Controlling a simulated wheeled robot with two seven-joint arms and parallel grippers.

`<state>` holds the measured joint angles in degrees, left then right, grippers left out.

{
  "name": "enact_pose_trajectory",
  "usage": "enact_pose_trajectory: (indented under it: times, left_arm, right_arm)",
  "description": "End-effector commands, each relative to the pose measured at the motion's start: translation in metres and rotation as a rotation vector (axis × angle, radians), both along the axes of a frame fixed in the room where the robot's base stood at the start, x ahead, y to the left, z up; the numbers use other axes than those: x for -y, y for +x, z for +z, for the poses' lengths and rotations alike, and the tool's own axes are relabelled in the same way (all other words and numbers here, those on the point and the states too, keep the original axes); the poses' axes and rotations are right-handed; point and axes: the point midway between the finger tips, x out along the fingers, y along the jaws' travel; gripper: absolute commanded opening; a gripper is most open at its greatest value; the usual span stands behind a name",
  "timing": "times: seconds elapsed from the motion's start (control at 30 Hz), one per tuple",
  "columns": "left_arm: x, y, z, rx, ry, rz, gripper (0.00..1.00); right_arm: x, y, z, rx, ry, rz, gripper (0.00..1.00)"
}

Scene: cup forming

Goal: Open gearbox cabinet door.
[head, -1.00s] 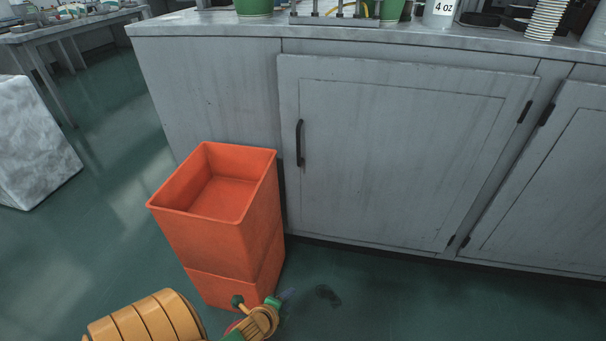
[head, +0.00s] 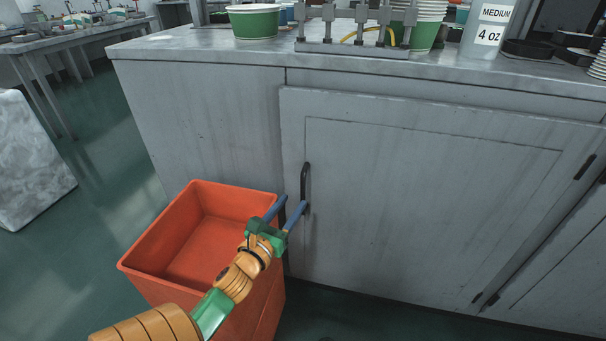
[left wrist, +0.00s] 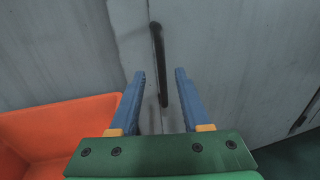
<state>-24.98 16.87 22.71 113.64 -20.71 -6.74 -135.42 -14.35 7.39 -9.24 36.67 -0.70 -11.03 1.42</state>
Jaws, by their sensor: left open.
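The grey cabinet door (head: 420,200) is shut in the head view. Its black vertical handle (head: 304,183) is on the door's left side, and its hinges are on the right. My left gripper (head: 291,205) is open, with its blue fingers pointing at the lower part of the handle. In the left wrist view the handle (left wrist: 158,60) runs down between the lines of the two open fingers (left wrist: 158,75). Nothing is held. I cannot tell from these views whether a finger touches the handle. My right gripper is not in view.
An orange bin (head: 150,265) stands on the floor just left of the door, below my left arm. The countertop (head: 200,44) above holds a green cup (head: 253,22) and other items. A pale block (head: 30,160) is at far left.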

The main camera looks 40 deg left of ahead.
Motion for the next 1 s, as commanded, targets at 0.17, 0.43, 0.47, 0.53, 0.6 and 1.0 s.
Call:
enact_pose_trajectory:
  times: [0.17,0.43,0.47,0.53,0.6,1.0]
  left_arm:
    - [-0.009,0.029,-0.001,0.004,0.003,-0.001,0.47]
    - [-0.02,0.065,-0.001,0.0,0.0,0.0,0.47]
    - [-0.021,0.066,-0.001,0.0,0.0,0.0,0.47]
    - [-0.021,0.067,-0.001,-0.001,0.0,0.0,0.47]
    - [-0.021,0.067,0.0,-0.001,0.0,0.0,0.47]
    - [-0.021,0.066,-0.001,-0.001,-0.001,0.0,0.0]
  right_arm:
    - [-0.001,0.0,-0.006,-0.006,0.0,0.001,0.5]
    - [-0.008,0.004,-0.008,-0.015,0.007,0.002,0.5]
    - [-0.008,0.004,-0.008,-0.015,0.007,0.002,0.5]
    - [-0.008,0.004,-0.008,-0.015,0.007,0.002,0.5]
    - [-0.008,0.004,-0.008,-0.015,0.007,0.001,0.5]
    - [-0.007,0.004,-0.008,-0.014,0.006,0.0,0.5]
